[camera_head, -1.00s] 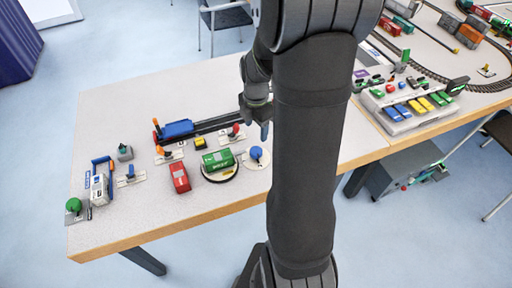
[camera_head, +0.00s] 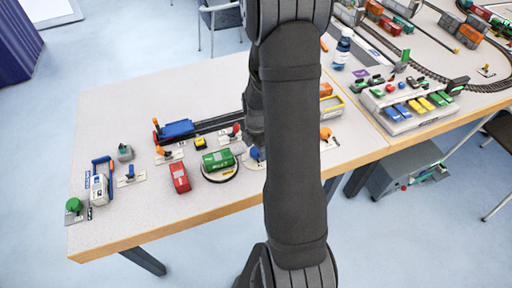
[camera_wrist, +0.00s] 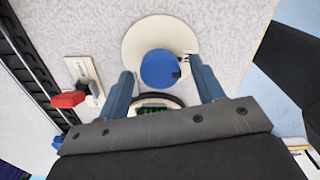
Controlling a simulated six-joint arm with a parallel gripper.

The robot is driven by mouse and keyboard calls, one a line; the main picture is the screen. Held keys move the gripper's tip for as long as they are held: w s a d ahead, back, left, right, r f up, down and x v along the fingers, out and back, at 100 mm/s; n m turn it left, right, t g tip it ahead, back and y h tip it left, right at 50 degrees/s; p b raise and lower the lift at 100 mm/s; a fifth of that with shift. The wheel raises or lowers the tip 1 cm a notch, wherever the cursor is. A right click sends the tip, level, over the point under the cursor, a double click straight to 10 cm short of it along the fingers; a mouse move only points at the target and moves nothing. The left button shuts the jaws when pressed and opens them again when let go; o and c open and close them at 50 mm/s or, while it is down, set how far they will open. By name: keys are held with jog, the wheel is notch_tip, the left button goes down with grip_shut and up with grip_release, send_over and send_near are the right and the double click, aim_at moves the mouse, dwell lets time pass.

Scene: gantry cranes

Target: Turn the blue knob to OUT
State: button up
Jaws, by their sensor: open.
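The blue knob (camera_wrist: 160,69) sits on a round cream plate (camera_wrist: 135,42) on the table, seen from above in the wrist view. A dark mark shows on the knob's right side. My gripper (camera_wrist: 161,80) is open, with one finger on each side of the knob. A gap shows between the left finger and the knob; the right finger is close to its edge. I cannot tell whether it touches. No OUT label is readable.
A green wagon (camera_head: 218,160) on a round turntable stands just left of the knob. A red-handled lever (camera_wrist: 70,99) and a dark rail (camera_wrist: 28,62) lie left in the wrist view. A red block (camera_head: 180,178) is farther left. The table's front edge is near.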

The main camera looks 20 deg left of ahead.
jog(key=c, duration=1)
jog(key=shift+o, duration=0.2)
jog(key=shift+m, duration=0.4)
jog(key=m, duration=0.3)
jog(key=shift+m, duration=0.4)
jog(key=m, duration=1.3)
jog(key=shift+m, duration=0.3)
